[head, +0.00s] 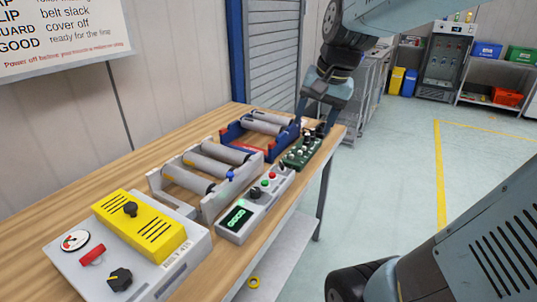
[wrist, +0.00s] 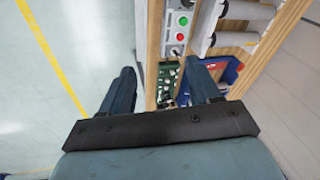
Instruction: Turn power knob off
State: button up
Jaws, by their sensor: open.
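A grey control box (head: 240,232) with a green display stands near the table's front edge. It carries a black knob (head: 254,192), a red button and a green button. A grey box (head: 72,262) at the near left carries another black knob (head: 120,278). I cannot tell from labels which knob is the power knob. My gripper (wrist: 160,72) is open and empty, over the table's far end near a green circuit board (wrist: 166,82). Its fingertips are unclear in the head view.
A yellow slotted cover (head: 150,228) with a black knob sits on the near grey box. A roller frame (head: 217,203) stands behind the control box, and a blue roller frame (head: 232,130) farther along. The floor right of the table is clear.

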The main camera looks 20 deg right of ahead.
jog(key=w+d+f+m+g+y, duration=0.1)
jog(key=w+f+m, duration=0.15)
jog(key=w, duration=0.35)
jog(key=w+d+f+m+g+y, duration=0.1)
jog(key=w+f+m, duration=0.1)
jog(key=w+m, duration=0.25)
jog(key=m+g+y, duration=0.1)
jog(key=m, duration=0.4)
send_near(282, 163)
jog(key=x, duration=0.8)
jog(key=shift+w+a+f, duration=0.1)
jog(key=shift+f, duration=0.25)
